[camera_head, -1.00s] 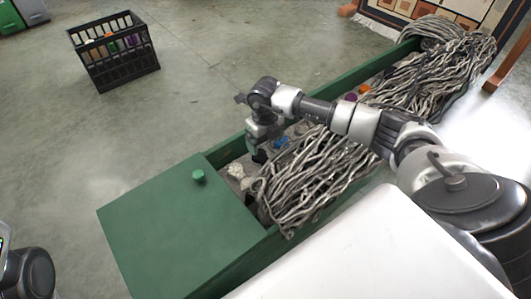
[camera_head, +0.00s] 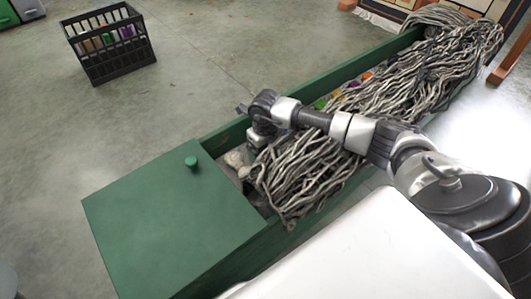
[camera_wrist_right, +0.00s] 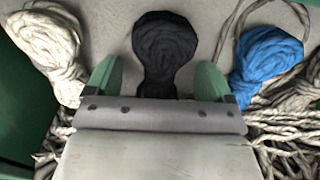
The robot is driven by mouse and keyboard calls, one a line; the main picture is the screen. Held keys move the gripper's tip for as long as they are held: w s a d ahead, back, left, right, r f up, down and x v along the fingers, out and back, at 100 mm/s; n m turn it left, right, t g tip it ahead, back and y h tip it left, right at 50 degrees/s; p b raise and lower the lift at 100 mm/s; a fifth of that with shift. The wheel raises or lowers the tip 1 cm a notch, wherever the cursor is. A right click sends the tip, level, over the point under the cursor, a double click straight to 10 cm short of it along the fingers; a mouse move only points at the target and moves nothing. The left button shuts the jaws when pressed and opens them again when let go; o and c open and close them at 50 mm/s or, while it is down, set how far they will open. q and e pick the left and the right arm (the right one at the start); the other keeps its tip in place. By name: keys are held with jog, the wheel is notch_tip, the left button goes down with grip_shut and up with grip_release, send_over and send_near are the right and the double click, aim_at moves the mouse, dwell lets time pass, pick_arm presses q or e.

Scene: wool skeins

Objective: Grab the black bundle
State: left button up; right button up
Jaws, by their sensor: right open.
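The black bundle (camera_wrist_right: 165,45) is a dark wound skein lying on the pale floor of the green box in the right wrist view. My right gripper (camera_wrist_right: 157,80) is open, with one green fingertip on each side of the bundle's narrower lower part. Its near end is hidden behind the gripper body, and I cannot tell if the fingers touch it. In the head view my right gripper (camera_head: 254,143) reaches down into the box, and the black bundle cannot be made out there. My left gripper is not in view.
A white skein (camera_wrist_right: 50,45) lies left of the black one and a blue skein (camera_wrist_right: 265,55) right. Loose grey strands (camera_head: 310,170) cover much of the green box (camera_head: 170,220). A black crate (camera_head: 120,68) stands on open floor behind.

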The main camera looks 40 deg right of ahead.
jog(key=c, duration=1)
jog(key=shift+r, duration=0.15)
